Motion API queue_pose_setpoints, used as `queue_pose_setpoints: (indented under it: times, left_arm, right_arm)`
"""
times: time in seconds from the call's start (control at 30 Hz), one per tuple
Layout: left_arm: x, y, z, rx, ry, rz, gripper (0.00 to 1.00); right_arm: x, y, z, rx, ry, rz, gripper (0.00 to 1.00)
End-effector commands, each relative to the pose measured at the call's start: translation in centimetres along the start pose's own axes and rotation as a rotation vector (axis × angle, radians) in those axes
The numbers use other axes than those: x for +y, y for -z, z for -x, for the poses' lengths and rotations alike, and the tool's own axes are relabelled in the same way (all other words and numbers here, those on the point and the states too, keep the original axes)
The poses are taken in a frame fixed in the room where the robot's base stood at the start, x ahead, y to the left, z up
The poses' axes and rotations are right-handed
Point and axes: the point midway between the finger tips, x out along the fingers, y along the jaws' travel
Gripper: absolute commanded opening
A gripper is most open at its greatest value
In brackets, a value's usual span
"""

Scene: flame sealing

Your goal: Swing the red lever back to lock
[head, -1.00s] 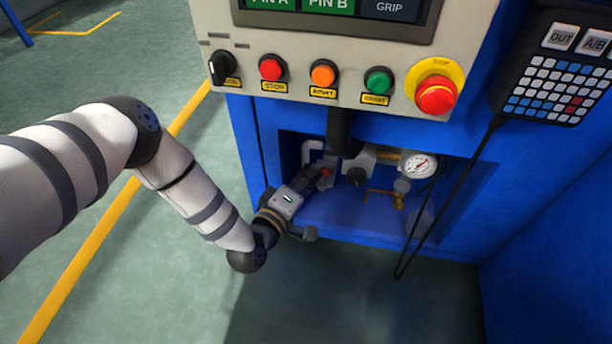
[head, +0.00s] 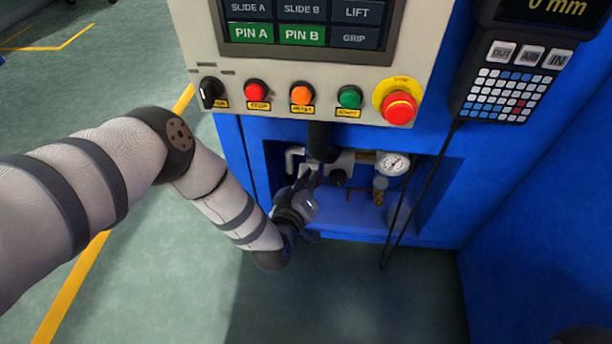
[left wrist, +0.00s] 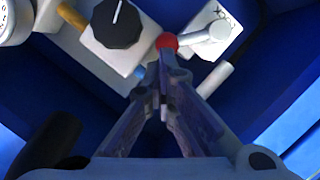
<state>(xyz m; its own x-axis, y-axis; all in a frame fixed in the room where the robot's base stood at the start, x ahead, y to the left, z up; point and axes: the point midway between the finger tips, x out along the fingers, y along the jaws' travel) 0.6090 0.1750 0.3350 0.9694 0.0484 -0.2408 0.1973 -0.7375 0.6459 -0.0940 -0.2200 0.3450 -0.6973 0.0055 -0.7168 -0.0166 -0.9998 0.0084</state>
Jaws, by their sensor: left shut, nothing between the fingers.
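The lever is a short silver arm (left wrist: 203,35) with a red ball knob (left wrist: 167,41) at its end, in the left wrist view. It sits on a pale block with small marks. My left gripper (left wrist: 164,60) is shut and empty, its fingertips at the lower edge of the red knob; I cannot tell whether they touch it. In the head view my left gripper (head: 312,177) reaches into the recess of the blue machine, and the red knob cannot be made out there. My right gripper is not in view.
A black knob (left wrist: 117,24) on a pale block stands beside the lever. A pressure gauge (head: 393,164) and brass fitting (head: 380,190) are to the right in the recess. The button panel (head: 290,74) overhangs it. A black cable (head: 423,192) hangs at the right.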

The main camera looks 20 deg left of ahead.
Motion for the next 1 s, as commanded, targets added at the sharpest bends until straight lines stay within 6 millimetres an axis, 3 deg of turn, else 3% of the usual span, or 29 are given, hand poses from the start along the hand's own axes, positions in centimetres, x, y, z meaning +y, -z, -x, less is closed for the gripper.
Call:
queue_pose_setpoints:
  times: [1.0]
  left_arm:
    - [0.9,-1.4,-0.6,0.001,0.083,-0.251,0.0]
  right_arm:
    - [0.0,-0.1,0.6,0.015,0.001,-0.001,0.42]
